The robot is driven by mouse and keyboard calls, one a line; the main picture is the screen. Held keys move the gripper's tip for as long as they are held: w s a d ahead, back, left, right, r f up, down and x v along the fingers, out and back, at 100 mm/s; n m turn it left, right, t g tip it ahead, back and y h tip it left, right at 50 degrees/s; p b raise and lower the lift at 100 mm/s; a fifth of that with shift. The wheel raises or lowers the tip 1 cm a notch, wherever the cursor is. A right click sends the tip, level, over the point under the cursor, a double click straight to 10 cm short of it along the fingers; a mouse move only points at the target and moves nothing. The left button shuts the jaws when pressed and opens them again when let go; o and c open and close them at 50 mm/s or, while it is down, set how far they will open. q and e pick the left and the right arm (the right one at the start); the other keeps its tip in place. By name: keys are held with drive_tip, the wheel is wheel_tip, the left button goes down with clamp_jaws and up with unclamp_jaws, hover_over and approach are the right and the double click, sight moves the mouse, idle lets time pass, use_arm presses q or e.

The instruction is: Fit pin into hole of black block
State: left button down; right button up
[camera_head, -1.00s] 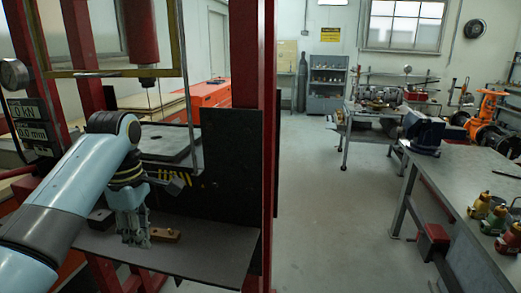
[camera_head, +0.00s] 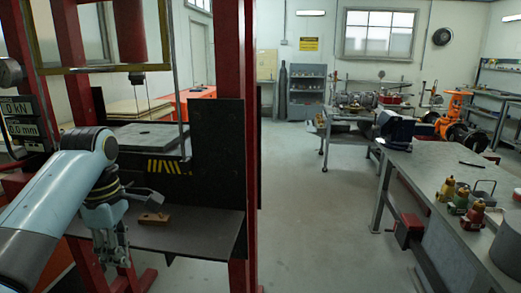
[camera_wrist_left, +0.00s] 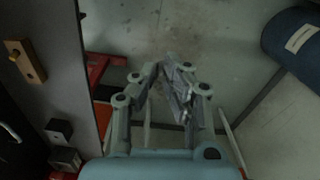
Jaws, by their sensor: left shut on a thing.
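My left gripper (camera_head: 122,262) hangs fingers-down in front of the shelf's front edge; it also shows in the left wrist view (camera_wrist_left: 170,68). Its fingers are shut on a small grey thing, taken as the pin, mostly hidden between the fingertips. In the left wrist view a small black block (camera_wrist_left: 59,131) lies on the left, apart from the gripper; a hole is not clear. In the head view the arm hides it. A wooden block (camera_head: 154,218) with a small yellowish spot lies on the shelf, right of the gripper. My right gripper is not in view.
The grey shelf (camera_head: 200,230) of the red press frame (camera_head: 235,120) has bare room on its right. A dark plate (camera_head: 222,150) stands upright behind it. A bench (camera_head: 420,180) with several small coloured items is at right. The floor between is clear.

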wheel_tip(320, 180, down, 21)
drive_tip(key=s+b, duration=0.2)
drive_tip(key=b, duration=1.7)
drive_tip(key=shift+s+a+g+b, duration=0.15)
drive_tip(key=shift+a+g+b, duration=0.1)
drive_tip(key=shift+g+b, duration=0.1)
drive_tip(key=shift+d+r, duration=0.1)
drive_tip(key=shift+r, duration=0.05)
